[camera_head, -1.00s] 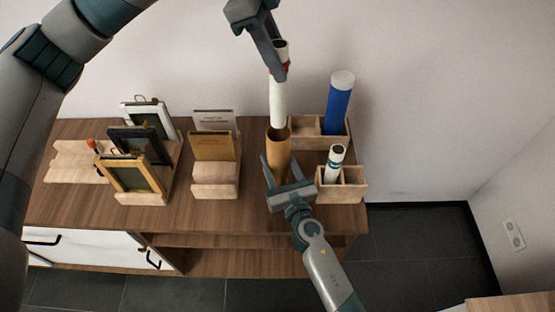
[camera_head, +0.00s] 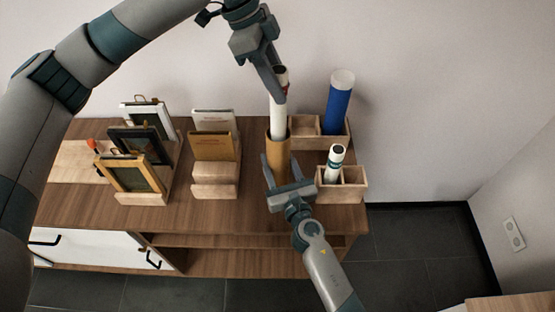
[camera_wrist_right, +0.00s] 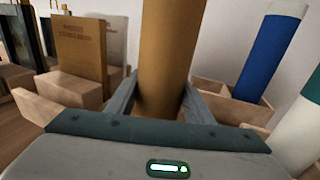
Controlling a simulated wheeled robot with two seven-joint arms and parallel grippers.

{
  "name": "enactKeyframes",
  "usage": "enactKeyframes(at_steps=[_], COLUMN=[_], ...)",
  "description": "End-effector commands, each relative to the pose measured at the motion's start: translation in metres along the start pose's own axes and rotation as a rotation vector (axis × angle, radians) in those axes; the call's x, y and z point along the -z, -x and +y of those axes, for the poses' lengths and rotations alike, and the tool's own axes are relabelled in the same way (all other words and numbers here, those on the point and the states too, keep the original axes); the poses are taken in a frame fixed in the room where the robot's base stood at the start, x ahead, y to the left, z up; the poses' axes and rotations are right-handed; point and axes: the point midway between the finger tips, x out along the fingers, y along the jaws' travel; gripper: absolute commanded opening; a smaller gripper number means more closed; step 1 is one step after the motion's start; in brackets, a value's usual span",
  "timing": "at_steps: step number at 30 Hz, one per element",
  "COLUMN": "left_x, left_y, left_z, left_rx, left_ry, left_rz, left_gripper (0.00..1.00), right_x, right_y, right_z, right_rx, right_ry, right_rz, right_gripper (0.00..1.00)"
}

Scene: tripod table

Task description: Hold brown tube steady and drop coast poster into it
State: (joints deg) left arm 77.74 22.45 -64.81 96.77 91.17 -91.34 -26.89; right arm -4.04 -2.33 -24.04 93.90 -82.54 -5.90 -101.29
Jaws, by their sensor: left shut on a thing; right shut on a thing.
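The brown tube (camera_head: 278,158) stands upright on the wooden cabinet top; it also fills the middle of the right wrist view (camera_wrist_right: 168,55). My right gripper (camera_head: 281,170) is shut on the tube's lower part, one finger on each side. The coast poster (camera_head: 277,119) is a white roll with a dark red band near its top. My left gripper (camera_head: 279,84) is shut on its upper end and holds it upright. The poster's lower end is inside the tube's mouth and hidden there.
Right of the tube, wooden boxes hold a blue tube (camera_head: 339,105) and a white tube with a teal band (camera_head: 335,163). Left are a book stand (camera_head: 215,171) and several picture frames (camera_head: 130,173). The cabinet top (camera_head: 215,212) is bare at the front.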

Motion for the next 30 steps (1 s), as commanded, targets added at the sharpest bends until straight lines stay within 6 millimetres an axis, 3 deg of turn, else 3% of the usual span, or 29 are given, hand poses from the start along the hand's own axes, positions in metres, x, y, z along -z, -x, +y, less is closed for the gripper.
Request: enactKeyframes(at_steps=[9, 19, 20, 22, 30], left_x=[-0.007, -0.007, -0.007, -0.007, -0.008], left_y=[-0.016, -0.018, -0.018, -0.018, -0.018], left_z=[0.0, 0.0, 0.0, 0.0, 0.0], left_rx=[0.0, 0.0, 0.0, 0.0, 0.0], left_ry=[0.0, 0.0, 0.0, 0.0, 0.001], left_rz=[0.0, 0.0, 0.0, -0.001, -0.001], left_gripper=[0.0, 0.0, 0.34, 0.5, 0.51], right_x=[0.0, 0.0, 0.0, 0.0, 0.0], right_y=[0.0, 0.0, 0.0, 0.0, 0.0], right_z=[0.0, 0.0, 0.0, 0.0, 0.0], right_rx=[0.0, 0.0, 0.0, 0.0, 0.0], right_ry=[0.0, 0.0, 0.0, 0.0, 0.0], right_rz=[0.0, 0.0, 0.0, 0.0, 0.0], right_gripper=[0.23, 0.23, 0.23, 0.23, 0.23])
